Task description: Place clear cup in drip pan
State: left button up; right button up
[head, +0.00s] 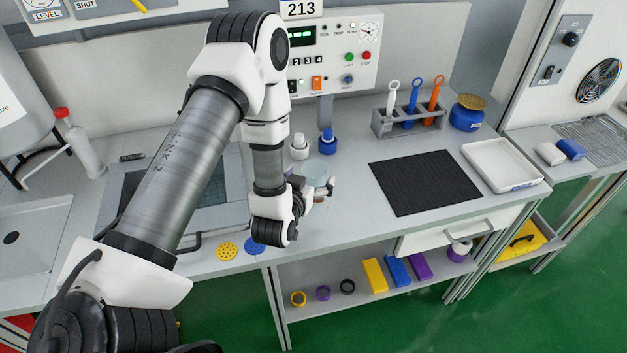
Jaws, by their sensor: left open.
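A clear, bluish see-through cup (321,169) stands on the grey bench, left of the black mat. My left gripper (326,188) is at the cup, low over the bench, with its fingers pointing right. It is open. My own wrist hides part of the gripper and the cup's surroundings, and I cannot tell whether a finger touches the cup. A shallow white pan (477,149) lies at the right end of the bench and looks empty. My right gripper is not in view.
A black mat (423,181) lies between the cup and the pan. Behind it stand a grey rack (381,126) with upright tools and a blue jar (467,117). White (299,148) and blue (328,144) bottles stand just behind the cup. The mat is clear.

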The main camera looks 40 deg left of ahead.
aim_at(318, 167)
pick_arm(q)
jog(key=x, duration=0.3)
jog(key=shift+d+p, duration=0.1)
jog(key=shift+p, duration=0.3)
jog(key=shift+w+f, duration=0.25)
jog(key=shift+w, duration=0.05)
jog(key=shift+r, duration=0.1)
jog(key=c, duration=1.2)
jog(key=shift+c, duration=0.2)
jog(key=shift+r, duration=0.1)
